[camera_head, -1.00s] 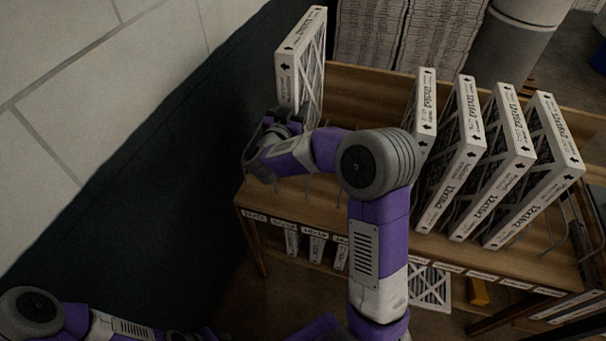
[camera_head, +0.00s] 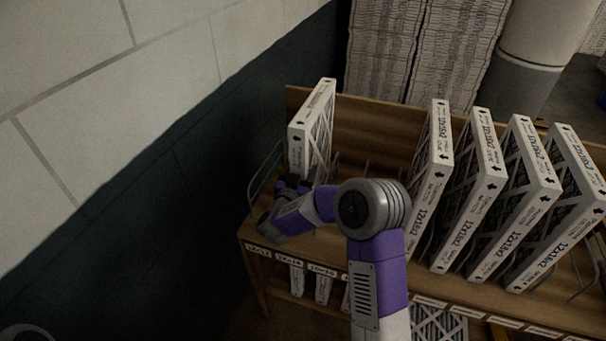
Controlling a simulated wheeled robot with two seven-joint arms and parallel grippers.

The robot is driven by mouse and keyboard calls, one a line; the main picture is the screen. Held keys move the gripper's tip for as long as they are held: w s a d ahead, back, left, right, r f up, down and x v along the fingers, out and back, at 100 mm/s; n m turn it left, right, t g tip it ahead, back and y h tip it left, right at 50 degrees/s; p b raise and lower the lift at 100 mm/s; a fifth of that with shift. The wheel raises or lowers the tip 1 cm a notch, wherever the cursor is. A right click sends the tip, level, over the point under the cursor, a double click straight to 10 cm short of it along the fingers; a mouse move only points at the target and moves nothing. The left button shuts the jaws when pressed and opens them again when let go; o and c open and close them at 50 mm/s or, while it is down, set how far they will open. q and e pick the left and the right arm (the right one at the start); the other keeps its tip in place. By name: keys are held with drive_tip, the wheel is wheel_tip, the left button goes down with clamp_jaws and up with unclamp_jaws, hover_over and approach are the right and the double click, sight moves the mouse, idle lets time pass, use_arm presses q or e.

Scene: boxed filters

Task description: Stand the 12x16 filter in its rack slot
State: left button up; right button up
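A white-framed filter (camera_head: 312,130) stands nearly upright at the left end of the rack (camera_head: 385,128). Black arrows and print show on its narrow side, too small to read surely. My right gripper (camera_head: 290,187) is at the filter's lower near edge and appears shut on it. Its fingertips are partly hidden by the gripper body and the filter. A wire divider (camera_head: 262,178) stands just left of the filter. The filter's bottom edge is hidden, so I cannot tell whether it touches the shelf. My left gripper is out of view.
Several boxed filters (camera_head: 438,150) stand leaning in slots on the right. Empty wire dividers (camera_head: 362,170) stand between them and the held filter. Labels (camera_head: 289,260) line the shelf's front edge, with more filters below. A wall (camera_head: 180,190) is close on the left.

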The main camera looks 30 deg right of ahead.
drive_tip(key=shift+r, duration=0.15)
drive_tip(key=shift+f, duration=0.2)
drive_tip(key=o, duration=1.2)
drive_tip(key=shift+c, duration=0.2)
